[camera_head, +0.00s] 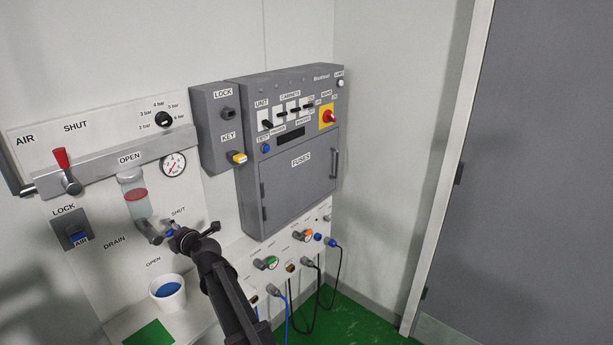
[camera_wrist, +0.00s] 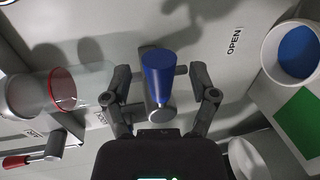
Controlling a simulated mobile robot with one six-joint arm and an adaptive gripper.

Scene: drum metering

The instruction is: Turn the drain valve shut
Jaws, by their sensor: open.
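The drain valve has a blue tapered handle (camera_wrist: 158,75) on a grey stem, in the middle of the wrist view. In the head view a small part of the blue handle (camera_head: 169,232) shows beside the lower end of the clear bowl, between the SHUT and OPEN labels of the drain. My gripper (camera_head: 182,234) is at the valve. In the wrist view my gripper (camera_wrist: 160,78) is open, with one finger on each side of the handle and a gap visible on both sides. My gripper hides part of the valve in the head view.
The clear bowl (camera_head: 134,194) with a red ring hangs left of the valve. A white bucket (camera_head: 181,295) holding blue liquid stands below. A red-handled air lever (camera_head: 64,163) is up left. A grey fuse cabinet (camera_head: 300,180) and cabled sockets are at right.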

